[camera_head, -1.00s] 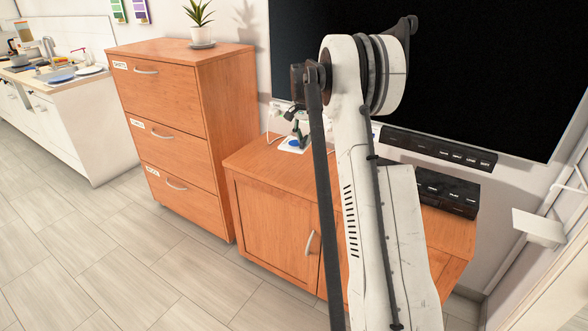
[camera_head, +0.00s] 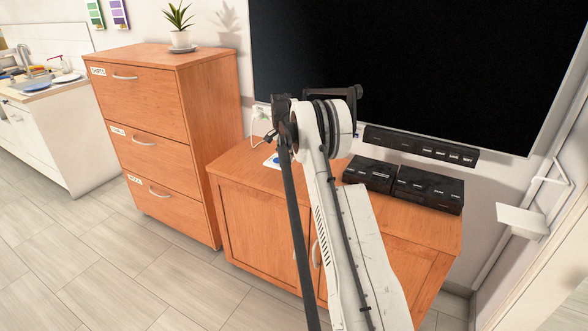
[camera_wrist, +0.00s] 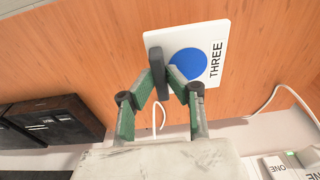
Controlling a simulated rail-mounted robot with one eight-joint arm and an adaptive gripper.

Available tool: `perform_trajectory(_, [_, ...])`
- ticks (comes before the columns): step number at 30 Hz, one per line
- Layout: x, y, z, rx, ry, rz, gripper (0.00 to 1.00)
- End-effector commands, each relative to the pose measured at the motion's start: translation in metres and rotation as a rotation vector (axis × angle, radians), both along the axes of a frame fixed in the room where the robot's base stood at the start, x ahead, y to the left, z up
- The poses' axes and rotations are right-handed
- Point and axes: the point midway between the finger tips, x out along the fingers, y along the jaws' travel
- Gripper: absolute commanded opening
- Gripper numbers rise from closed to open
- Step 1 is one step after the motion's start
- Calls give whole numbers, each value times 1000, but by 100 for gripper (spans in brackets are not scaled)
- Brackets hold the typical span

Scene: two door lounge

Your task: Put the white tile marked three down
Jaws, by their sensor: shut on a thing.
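The white tile marked THREE (camera_wrist: 213,40), with a large blue circle, is at the top middle of the wrist view, over the orange wooden cabinet top. My gripper (camera_wrist: 176,79) is shut on the tile's near edge; its fingertips hide part of the edge and circle. In the head view the tile (camera_head: 272,162) shows small at the left back of the low cabinet's top (camera_head: 238,162), partly behind my arm. It looks flat and at or very close to the surface; I cannot tell whether it touches.
Black boxes with labelled buttons (camera_head: 428,190) stand on the cabinet's right part. A dark screen (camera_head: 400,60) hangs behind. A taller drawer cabinet (camera_head: 150,100) is at left. A white cable (camera_wrist: 285,92) runs near the tile. White pieces marked ONE (camera_wrist: 280,167) show at lower right.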

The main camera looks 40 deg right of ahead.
Motion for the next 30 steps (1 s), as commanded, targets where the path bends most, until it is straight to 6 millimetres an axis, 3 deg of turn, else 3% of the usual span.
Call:
perform_trajectory(3, [-9,-20,-13,0,0,-3,0])
perform_trajectory(9, [-15,-34,-22,0,0,-1,0])
perform_trajectory(21, [-15,-34,-62,0,0,0,0])
perform_trajectory(30, [-15,-34,-64,0,0,0,0])
